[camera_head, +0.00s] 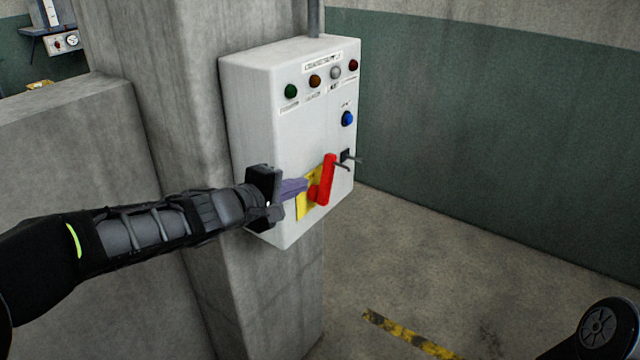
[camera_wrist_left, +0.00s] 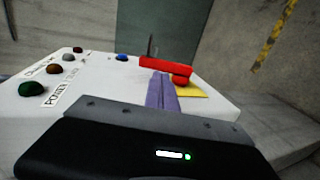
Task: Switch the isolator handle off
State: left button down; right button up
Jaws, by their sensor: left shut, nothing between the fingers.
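The red isolator handle (camera_head: 326,180) stands nearly upright, tilted slightly, on a yellow plate (camera_head: 302,205) low on the front of a white control box (camera_head: 262,130). My left gripper (camera_head: 305,187) is shut and empty. Its purple fingers point at the handle from the left, with the tips close beside it; I cannot tell whether they touch. In the left wrist view the shut fingers (camera_wrist_left: 161,92) reach up to the red handle (camera_wrist_left: 165,64), with the yellow plate (camera_wrist_left: 192,91) beside them. My right gripper is not in view.
The box is mounted on a concrete pillar (camera_head: 185,120). Its front has several coloured lamps, a blue button (camera_head: 347,118) and a small black switch (camera_head: 346,156) right of the handle. A low concrete wall (camera_head: 60,150) is at left. Open floor lies at right, with a yellow-black stripe (camera_head: 410,335).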

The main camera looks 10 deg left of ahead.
aim_at(328, 175)
pick_arm(q)
jog(key=b+x, duration=0.2)
jog(key=x, duration=0.5)
jog(key=shift+w+d+f, duration=0.1)
jog(key=shift+w+f, duration=0.1)
jog(key=shift+w, duration=0.05)
jog(key=shift+w+d+b, duration=0.15)
jog(key=shift+w+b, duration=0.15)
jog(key=shift+w, duration=0.1)
